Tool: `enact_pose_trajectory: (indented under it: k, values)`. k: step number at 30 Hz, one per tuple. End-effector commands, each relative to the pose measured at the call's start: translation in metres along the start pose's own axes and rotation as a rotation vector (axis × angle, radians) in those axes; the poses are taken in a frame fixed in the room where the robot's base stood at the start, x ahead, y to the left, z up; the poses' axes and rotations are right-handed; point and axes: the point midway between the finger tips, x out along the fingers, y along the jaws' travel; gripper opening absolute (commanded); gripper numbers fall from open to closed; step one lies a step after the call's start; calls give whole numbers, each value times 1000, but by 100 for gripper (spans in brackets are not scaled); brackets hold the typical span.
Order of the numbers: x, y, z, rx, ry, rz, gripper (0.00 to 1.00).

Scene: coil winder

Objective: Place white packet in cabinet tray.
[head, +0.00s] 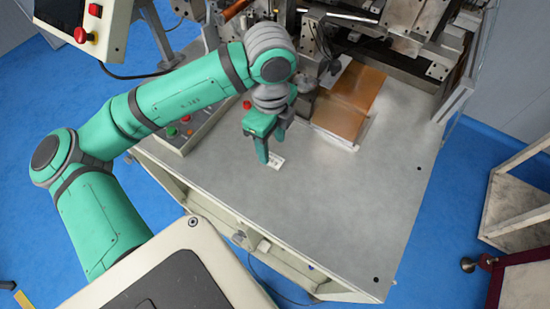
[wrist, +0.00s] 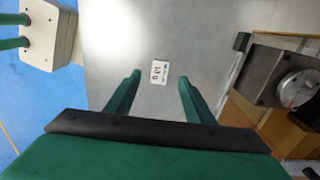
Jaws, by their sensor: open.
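The white packet (head: 277,163) lies flat on the grey machine table (head: 360,210), below my gripper in the head view. It is small and has dark print, which shows in the wrist view (wrist: 159,72). My gripper (head: 271,150) points down over the table, close to the packet. In the wrist view its two green fingers (wrist: 158,80) are apart and the packet shows between and beyond their tips. Nothing is held. I cannot make out a cabinet tray for certain in either view.
A control panel with coloured buttons (head: 180,128) is at the left. Machine parts (head: 420,40) fill the back. A pale frame (head: 520,195) stands at far right. The table's front right is clear.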

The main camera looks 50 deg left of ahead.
Motion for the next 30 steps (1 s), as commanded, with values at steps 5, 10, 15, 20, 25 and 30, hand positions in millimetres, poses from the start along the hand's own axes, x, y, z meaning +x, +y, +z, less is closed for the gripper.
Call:
enact_pose_trajectory:
  k: [5, 10, 15, 20, 25, 30]
  values:
    - [13, 0, -2, -1, -1, 1, 48]
    - [37, -1, -6, -3, 0, 2, 48]
    - [52, -1, -5, -4, 0, 0, 48]
    - [54, -1, -4, -5, -1, -1, 48]
    - [54, -1, -6, -2, -1, -1, 32]
    - [54, -2, -6, -1, -1, -1, 4]
